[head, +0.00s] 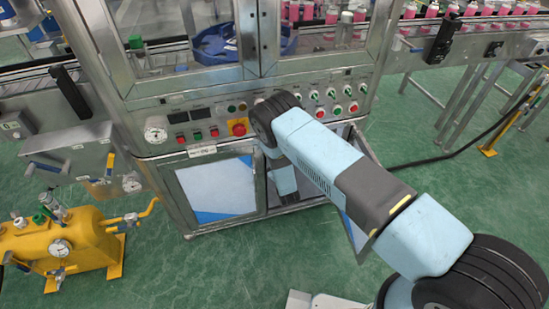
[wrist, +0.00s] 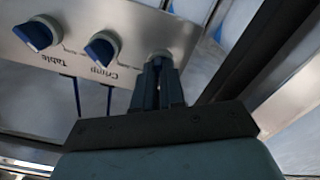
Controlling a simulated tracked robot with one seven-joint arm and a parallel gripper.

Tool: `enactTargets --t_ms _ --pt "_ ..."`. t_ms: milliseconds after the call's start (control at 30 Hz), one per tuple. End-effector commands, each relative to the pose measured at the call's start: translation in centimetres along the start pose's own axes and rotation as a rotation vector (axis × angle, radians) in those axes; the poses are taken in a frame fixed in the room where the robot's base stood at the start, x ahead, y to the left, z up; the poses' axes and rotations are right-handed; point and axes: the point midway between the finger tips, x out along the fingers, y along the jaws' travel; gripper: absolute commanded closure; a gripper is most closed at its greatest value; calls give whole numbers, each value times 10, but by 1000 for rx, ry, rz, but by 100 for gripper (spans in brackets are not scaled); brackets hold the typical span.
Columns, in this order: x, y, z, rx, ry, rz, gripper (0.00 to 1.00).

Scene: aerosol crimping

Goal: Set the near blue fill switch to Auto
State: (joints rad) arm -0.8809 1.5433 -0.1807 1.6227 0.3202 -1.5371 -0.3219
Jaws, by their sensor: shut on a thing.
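In the wrist view, my gripper (wrist: 157,72) is shut at the third switch (wrist: 162,54) in a row on a pale metal panel. Its round grey collar shows just past the fingertips. The fingers cover its handle and its label is hidden, so I cannot read its name or its setting. Two like switches with dark blue handles sit to the left: one marked Crimp (wrist: 102,47) and one marked Table (wrist: 38,33), both labels upside down. In the head view my arm hides the gripper and the switch it holds.
The head view shows the machine's front panel with a red stop button (head: 239,128), a gauge (head: 156,130) and several coloured buttons. A yellow tank (head: 62,243) stands at the left. A conveyor (head: 470,47) runs at the right. In the wrist view a dark bar (wrist: 248,48) passes close right of my gripper.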

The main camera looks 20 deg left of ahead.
Motion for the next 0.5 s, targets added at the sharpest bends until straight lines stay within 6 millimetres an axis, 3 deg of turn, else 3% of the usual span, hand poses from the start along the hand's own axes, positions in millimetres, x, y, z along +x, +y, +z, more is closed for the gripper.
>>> enactTargets --t_ms 500 --pt "-1 0 2 -273 -5 -1 100"
